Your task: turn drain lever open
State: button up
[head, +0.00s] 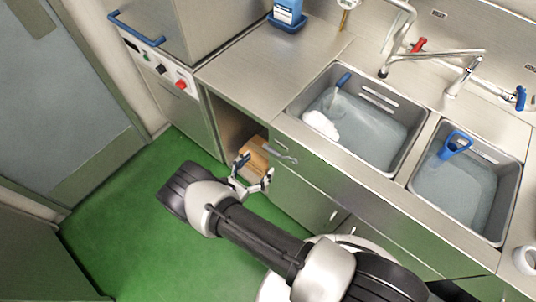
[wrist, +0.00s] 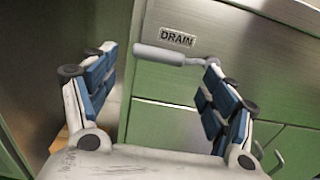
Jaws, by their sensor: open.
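My gripper (head: 254,170) is open and empty in front of the panel. In the wrist view my gripper (wrist: 158,58) has its left finger left of the grip. The right finger overlaps the rod's right end, hiding it; I cannot tell whether they touch.
An open shelf with a tan box (head: 256,153) is left of the lever. Two water-filled sinks stand above; the left sink (head: 357,122) holds a blue-handled tool, the right sink (head: 455,180) a blue jug (head: 455,143). Green floor (head: 140,205) is clear to the left.

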aim_at(280, 155)
jog(key=x, duration=0.6)
jog(key=shift+c, duration=0.4)
jog(key=c, duration=1.5)
